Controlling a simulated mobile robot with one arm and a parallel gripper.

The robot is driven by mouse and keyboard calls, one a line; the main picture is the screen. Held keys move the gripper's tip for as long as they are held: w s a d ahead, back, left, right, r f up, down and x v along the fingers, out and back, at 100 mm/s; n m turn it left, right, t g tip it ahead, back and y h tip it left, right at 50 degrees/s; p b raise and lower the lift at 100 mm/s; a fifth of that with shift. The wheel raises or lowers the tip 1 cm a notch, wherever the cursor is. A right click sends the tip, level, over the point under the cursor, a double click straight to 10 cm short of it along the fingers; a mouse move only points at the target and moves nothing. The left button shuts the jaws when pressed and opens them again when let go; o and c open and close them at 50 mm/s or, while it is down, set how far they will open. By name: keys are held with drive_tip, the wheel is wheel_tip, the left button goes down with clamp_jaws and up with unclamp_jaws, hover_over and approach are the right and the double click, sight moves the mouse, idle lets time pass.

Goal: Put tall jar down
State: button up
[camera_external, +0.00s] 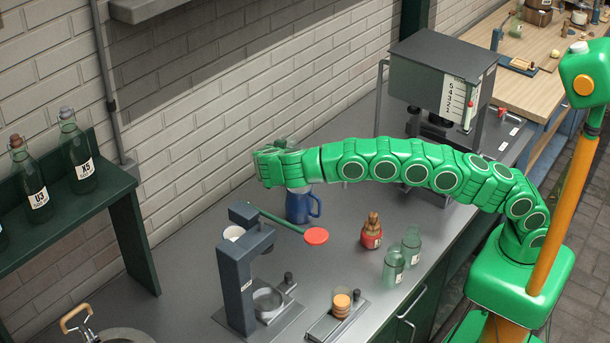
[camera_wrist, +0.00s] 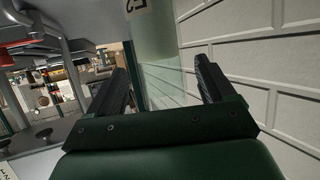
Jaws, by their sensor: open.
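A pale green glass vessel, which looks like the tall jar (camera_wrist: 158,45), stands between and beyond my fingers in the wrist view, with part of a label at its top edge. My gripper (camera_wrist: 165,80) is open around its line, with a gap showing on both sides; I cannot tell if anything touches. In the external view my gripper (camera_external: 268,165) is at the arm's far end, near the brick wall above the counter. The jar is mostly hidden there behind the gripper, so its base cannot be seen.
A blue mug (camera_external: 300,207) stands just below my gripper on the grey counter (camera_external: 190,235). A grey machine (camera_external: 440,75) is behind.

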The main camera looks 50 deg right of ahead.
drive_tip(key=v, duration=0.9)
drive_tip(key=shift+a+r, duration=0.15)
drive_tip(key=shift+a, duration=0.05)
drive_tip(key=shift+r, duration=0.15)
